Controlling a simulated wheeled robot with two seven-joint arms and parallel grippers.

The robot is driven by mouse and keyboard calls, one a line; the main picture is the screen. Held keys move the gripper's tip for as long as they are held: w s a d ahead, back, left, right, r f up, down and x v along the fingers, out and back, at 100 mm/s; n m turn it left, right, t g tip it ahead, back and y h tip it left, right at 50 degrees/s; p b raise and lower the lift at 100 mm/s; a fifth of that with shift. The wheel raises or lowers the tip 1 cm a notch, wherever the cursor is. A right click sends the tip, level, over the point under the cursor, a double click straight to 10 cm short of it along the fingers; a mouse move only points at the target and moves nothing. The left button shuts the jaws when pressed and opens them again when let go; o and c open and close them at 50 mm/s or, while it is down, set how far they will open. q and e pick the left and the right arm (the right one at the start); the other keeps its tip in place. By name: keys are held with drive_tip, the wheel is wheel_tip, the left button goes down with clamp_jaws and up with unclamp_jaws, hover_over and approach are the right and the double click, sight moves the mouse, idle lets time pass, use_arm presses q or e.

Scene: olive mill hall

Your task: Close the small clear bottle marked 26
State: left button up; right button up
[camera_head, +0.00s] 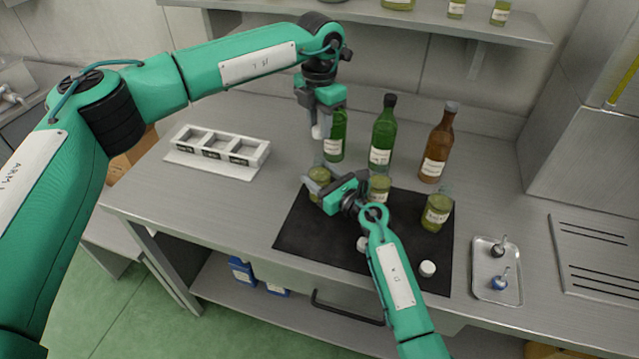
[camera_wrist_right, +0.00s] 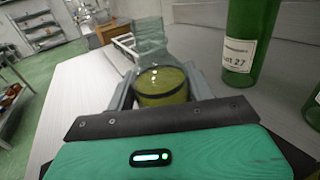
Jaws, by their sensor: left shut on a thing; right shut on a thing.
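A small clear bottle (camera_head: 318,180) with yellow-green oil is held by my right gripper (camera_head: 322,187) near the far left corner of the black mat. In the right wrist view the bottle (camera_wrist_right: 162,84) stands between the fingers, its clear neck uncapped; no number on it is readable. My left gripper (camera_head: 320,125) points down above it, shut on a small white cap (camera_head: 317,132). The cap is apart from the bottle. Two similar small bottles stand on the mat, one behind my right gripper (camera_head: 379,189), one at the right (camera_head: 437,212).
Two white caps lie on the black mat (camera_head: 300,237), one near my right arm (camera_head: 361,244), one farther right (camera_head: 427,268). Tall green bottles (camera_head: 383,140) and a brown bottle (camera_head: 437,145) stand behind. A white rack (camera_head: 215,152) is left; a metal tray (camera_head: 497,268) with two stoppers is right.

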use_arm(q)
hover_over(320, 157)
drive_tip(key=shift+f, duration=2.5)
drive_tip(key=shift+f, duration=0.9)
drive_tip(key=shift+f, duration=0.6)
